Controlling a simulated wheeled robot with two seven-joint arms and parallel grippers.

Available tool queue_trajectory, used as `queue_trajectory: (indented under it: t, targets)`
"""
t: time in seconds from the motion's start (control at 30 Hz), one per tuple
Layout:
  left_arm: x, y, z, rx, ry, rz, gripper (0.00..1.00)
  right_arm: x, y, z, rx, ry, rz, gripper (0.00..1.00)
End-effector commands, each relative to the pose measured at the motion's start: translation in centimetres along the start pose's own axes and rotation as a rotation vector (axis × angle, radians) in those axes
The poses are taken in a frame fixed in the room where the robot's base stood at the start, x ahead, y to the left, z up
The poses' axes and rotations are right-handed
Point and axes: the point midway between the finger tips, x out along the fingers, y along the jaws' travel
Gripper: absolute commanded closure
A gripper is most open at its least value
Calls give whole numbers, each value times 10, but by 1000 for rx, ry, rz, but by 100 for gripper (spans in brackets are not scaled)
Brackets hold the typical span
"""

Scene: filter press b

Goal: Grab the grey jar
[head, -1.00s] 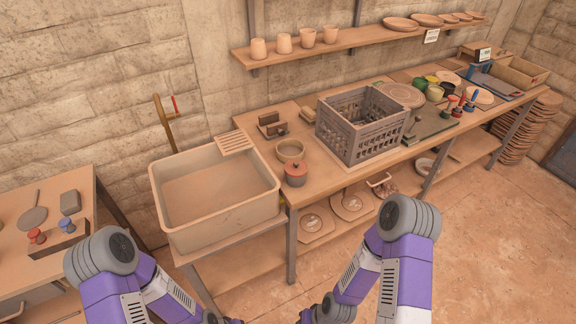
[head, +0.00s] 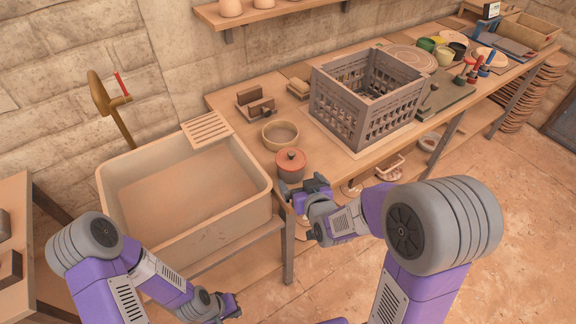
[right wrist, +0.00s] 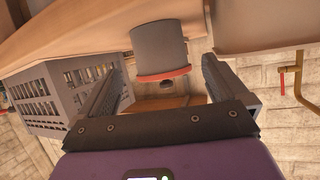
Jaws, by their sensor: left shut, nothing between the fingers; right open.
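The grey jar (head: 291,174) with a reddish lid stands upright on the bench's front edge, just right of the sink. My right gripper (head: 308,188) is open at the bench edge, close to the jar's right front side. In the right wrist view the jar (right wrist: 160,48) appears upside down, in line with the gap between the open fingers (right wrist: 164,70). I see no finger touching it, and cannot tell how far it reaches between them. My left gripper (head: 230,306) is shut and empty, low in front of the sink.
A bowl (head: 281,134) stands just behind the jar. A grey crate (head: 345,115) is to the right on the bench (head: 235,97). The sink basin (head: 215,213) is at the left, with a brass tap (head: 108,98) behind. Coloured pots and tools lie further right.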

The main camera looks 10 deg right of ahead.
Motion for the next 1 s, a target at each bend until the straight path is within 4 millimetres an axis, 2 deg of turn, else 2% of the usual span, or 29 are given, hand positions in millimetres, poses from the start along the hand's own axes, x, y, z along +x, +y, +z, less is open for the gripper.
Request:
queue_trajectory:
  t: [0.27,0.6,0.9,0.93,1.0]
  targets:
    - [12,-4,0,0,0,0,100,24,0,-4,-1,21,-1,0]
    - [28,-10,-1,0,0,0,100,69,2,-6,-1,19,-1,0]
    - [28,-10,-1,0,0,0,100,74,2,-7,1,18,-2,0]
    - [28,-10,-1,0,0,0,100,74,2,-7,1,18,-2,2]
    - [28,-10,-1,0,0,0,100,74,2,-7,1,18,-3,12]
